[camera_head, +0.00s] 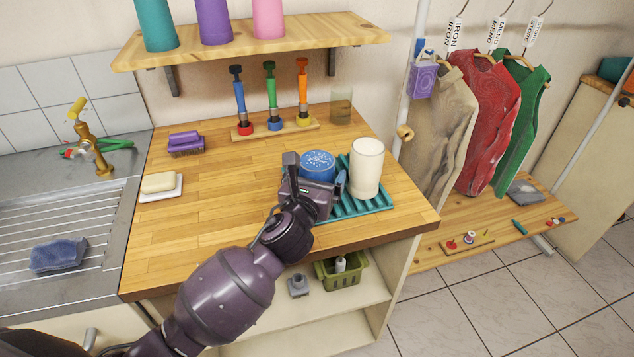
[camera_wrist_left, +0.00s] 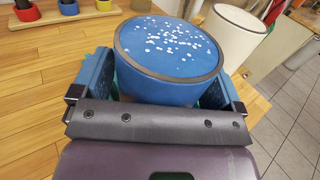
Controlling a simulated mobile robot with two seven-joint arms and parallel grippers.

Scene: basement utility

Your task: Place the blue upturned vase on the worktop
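The blue upturned vase (camera_head: 317,162) has a white-speckled round top and stands upside down at the back left of the teal ribbed rack (camera_head: 372,206). My left gripper (camera_head: 318,178) is at the vase, in front of it. In the left wrist view its blue-padded fingers (camera_wrist_left: 160,90) are wide apart, one on each side of the vase (camera_wrist_left: 170,48). Whether both pads press on it is hard to see. The vase's lower part is hidden by the gripper. The wooden worktop (camera_head: 215,215) has bare room to the left. My right gripper is not in view.
A cream cup (camera_head: 367,168) stands on the rack, close right of the vase. A stand with three coloured tools (camera_head: 275,130), a clear glass (camera_head: 341,106), a purple brush (camera_head: 186,144) and a soap dish (camera_head: 161,186) also occupy the worktop. A shelf (camera_head: 250,43) hangs above.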

